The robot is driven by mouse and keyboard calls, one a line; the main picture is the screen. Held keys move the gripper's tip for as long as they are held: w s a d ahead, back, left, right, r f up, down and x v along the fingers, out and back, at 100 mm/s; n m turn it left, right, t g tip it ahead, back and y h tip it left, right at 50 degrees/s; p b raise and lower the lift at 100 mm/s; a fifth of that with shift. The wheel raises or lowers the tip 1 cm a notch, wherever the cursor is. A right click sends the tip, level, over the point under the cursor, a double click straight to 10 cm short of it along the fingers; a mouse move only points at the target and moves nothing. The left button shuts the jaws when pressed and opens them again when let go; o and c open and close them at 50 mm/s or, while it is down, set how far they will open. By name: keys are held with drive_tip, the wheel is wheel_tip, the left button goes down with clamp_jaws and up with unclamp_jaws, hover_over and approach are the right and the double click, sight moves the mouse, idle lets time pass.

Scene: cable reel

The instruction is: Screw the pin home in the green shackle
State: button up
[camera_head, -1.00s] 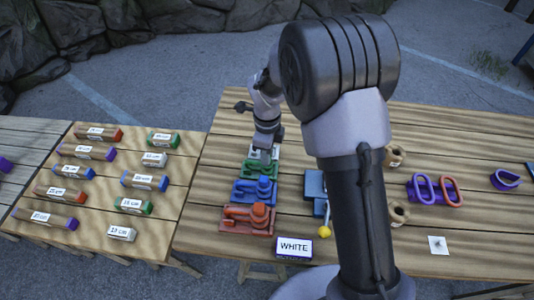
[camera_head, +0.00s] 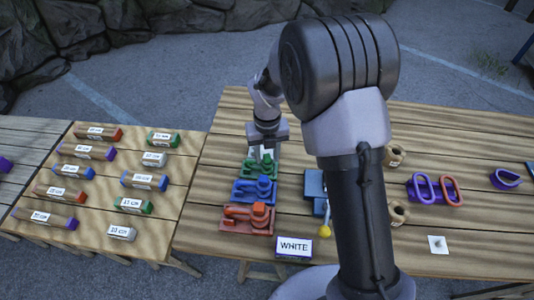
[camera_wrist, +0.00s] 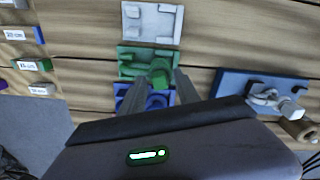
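The green shackle (camera_wrist: 153,61) lies in its green holder in the wrist view, between a white holder and a blue one. Its green pin head (camera_wrist: 160,78) faces my gripper. In the head view, the green shackle (camera_head: 259,167) is partly hidden below my gripper (camera_head: 266,152). In the wrist view, the two fingers of my gripper (camera_wrist: 157,84) are apart, with the green pin head between their tips. I cannot tell whether the fingers touch it, or how far in the pin sits.
The white holder (camera_wrist: 152,22) looks empty. Blue (camera_head: 255,190) and red (camera_head: 246,218) shackle sets stand nearer the front. A blue fixture (camera_wrist: 238,86) holding a pale shackle (camera_wrist: 270,99) is at right. Labelled blocks (camera_head: 131,205) cover the left table.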

idle(0.3)
drive_tip(key=shift+r+p, duration=1.2)
drive_tip(key=shift+r, duration=1.15)
drive_tip(key=shift+f, duration=0.1)
drive_tip(key=n, duration=0.4)
drive_tip(key=shift+n, duration=0.4)
drive_tip(key=n, duration=1.3)
